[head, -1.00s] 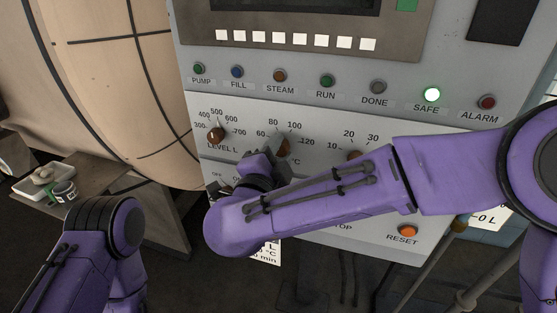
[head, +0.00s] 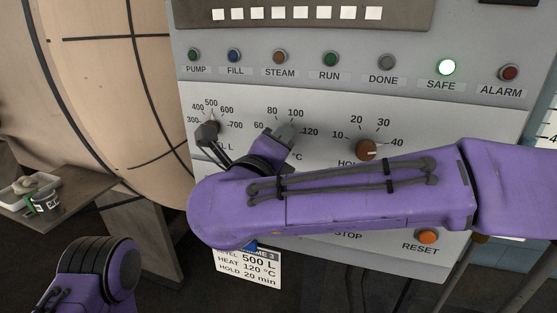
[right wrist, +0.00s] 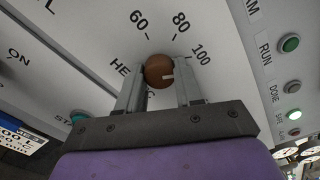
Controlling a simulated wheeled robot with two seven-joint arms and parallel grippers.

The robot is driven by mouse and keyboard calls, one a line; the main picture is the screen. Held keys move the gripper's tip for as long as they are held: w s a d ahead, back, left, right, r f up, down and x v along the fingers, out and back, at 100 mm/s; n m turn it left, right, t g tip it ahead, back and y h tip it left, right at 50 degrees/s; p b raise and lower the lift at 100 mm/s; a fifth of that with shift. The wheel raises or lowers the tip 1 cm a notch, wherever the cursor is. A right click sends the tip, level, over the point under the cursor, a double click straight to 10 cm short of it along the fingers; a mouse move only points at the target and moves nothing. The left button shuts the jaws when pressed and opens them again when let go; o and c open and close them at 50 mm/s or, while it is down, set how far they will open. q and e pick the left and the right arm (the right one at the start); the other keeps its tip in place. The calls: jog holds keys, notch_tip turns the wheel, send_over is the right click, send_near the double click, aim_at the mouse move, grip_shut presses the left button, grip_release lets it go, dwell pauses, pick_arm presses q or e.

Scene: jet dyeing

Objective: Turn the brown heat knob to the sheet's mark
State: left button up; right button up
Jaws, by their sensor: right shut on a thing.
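The brown heat knob (right wrist: 158,71) sits between the two fingers of my right gripper (right wrist: 158,90), which is shut on it. Its white pointer line points to the right in the right wrist view, past the 100 figure; a finger hides the scale beyond. In the head view my right gripper (head: 278,138) covers the knob, with 80, 100 and 120 showing around it. The recipe sheet (head: 248,270) hangs below the panel and reads 500 L, HEAT 120 °C, HOLD 20 min. My left gripper is out of view; only part of that arm shows at lower left.
The brown hold knob (head: 367,149) is right of the heat knob. The level dial (head: 211,112) is at left, its knob mostly covered by dark parts. My right forearm crosses the lower panel above the RESET button (head: 427,237). The SAFE lamp (head: 445,67) glows green.

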jog(key=shift+f+m+b, duration=0.1)
jog(key=shift+m+b, duration=4.6)
jog(key=shift+b, duration=0.4)
jog(key=shift+a, duration=0.1)
jog(key=o, duration=1)
jog(key=shift+o, duration=0.2)
jog(key=v, duration=1)
jog(key=shift+s, duration=0.25)
